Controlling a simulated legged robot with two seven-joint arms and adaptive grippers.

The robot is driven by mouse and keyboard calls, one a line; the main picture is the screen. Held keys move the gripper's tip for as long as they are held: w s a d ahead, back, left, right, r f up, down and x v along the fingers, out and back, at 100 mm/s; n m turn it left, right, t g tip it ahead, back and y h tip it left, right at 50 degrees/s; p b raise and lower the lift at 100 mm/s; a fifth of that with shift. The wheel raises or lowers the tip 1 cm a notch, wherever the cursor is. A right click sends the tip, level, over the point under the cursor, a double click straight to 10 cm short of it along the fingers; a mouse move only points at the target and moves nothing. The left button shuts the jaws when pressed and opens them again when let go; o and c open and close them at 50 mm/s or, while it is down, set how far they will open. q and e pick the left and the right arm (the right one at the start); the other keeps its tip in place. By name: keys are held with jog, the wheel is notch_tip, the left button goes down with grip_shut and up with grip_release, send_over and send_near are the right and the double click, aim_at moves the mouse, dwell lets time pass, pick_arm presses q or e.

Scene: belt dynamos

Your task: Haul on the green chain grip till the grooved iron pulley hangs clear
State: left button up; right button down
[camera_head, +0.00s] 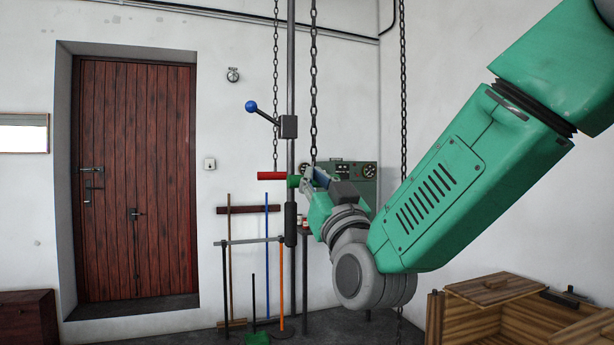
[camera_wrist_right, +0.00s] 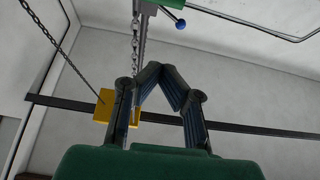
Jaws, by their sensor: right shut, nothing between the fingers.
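A short green grip (camera_head: 294,181) shows in the head view near the grey pole, between a red grip (camera_head: 271,176) and my right gripper. My right gripper (camera_head: 311,175) is shut and empty, just right of the green grip; I cannot tell whether they touch. In the right wrist view its fingertips (camera_wrist_right: 154,70) meet, and no green grip shows there. A yellow block (camera_wrist_right: 103,106) on a chain appears partly behind the left finger. I cannot make out the grooved iron pulley in either view. My left gripper is not in view.
The grey pole (camera_head: 291,70) carries a lever with a blue knob (camera_head: 251,106). Chains hang beside it, one at right (camera_head: 403,80). A gauge panel (camera_head: 360,180) stands behind my gripper. A wooden crate (camera_head: 500,310) sits lower right. Tools on a rack (camera_head: 254,241) stand left of the pole.

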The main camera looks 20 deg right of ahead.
jog(key=w+p, duration=0.3)
jog(key=w, duration=0.6)
jog(key=shift+a+r, duration=0.15)
jog(key=shift+r, duration=0.2)
